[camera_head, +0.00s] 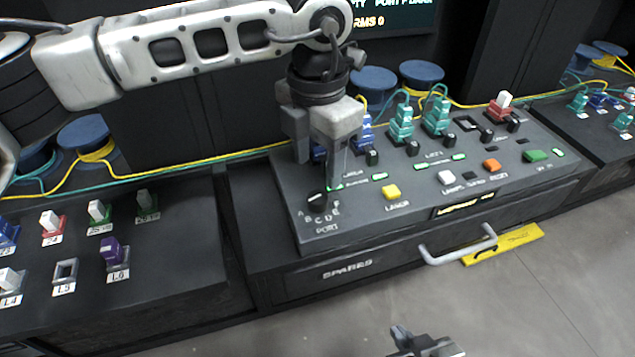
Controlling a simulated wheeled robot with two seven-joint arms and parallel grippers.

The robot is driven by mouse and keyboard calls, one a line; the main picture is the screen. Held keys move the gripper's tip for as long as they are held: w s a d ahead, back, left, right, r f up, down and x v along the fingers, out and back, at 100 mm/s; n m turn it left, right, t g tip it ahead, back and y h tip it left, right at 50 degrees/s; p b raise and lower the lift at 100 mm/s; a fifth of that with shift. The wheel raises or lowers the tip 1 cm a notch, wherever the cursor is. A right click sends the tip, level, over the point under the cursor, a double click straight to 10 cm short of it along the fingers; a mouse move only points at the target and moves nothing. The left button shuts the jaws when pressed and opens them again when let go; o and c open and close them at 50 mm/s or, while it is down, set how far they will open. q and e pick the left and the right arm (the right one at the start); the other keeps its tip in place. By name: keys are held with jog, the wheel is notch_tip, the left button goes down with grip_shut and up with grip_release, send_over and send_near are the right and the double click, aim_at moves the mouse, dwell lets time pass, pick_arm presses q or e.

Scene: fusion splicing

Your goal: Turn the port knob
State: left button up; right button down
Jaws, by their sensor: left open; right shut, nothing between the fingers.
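The port knob (317,199) is a small black knob at the front left corner of the grey console, with letters A to E around it and the word PORT below. My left gripper (321,172) points down just above and behind the knob, with its fingers apart. I cannot tell whether a finger touches the knob. My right gripper (424,343) is at the bottom edge of the view, low in front of the console and far from the knob. It is shut and empty.
The console (360,217) carries a yellow button (391,192), a white button (446,178), an orange button (491,166) and several teal connectors. A drawer handle (458,245) juts out in front. A side panel (180,270) with connectors stands left.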

aim_at(317, 196)
pick_arm(q)
notch_tip(317, 196, down, 7)
jog(key=shift+r+p, duration=0.15)
jog(key=shift+p, duration=0.35)
pick_arm(e)
jog(key=shift+w+d+r, duration=0.15)
jog(key=shift+w+r, duration=0.2)
jog(key=shift+r, duration=0.1)
pick_arm(q)
jog(key=c, duration=1)
pick_arm(e)
jog(key=shift+s+f, duration=0.1)
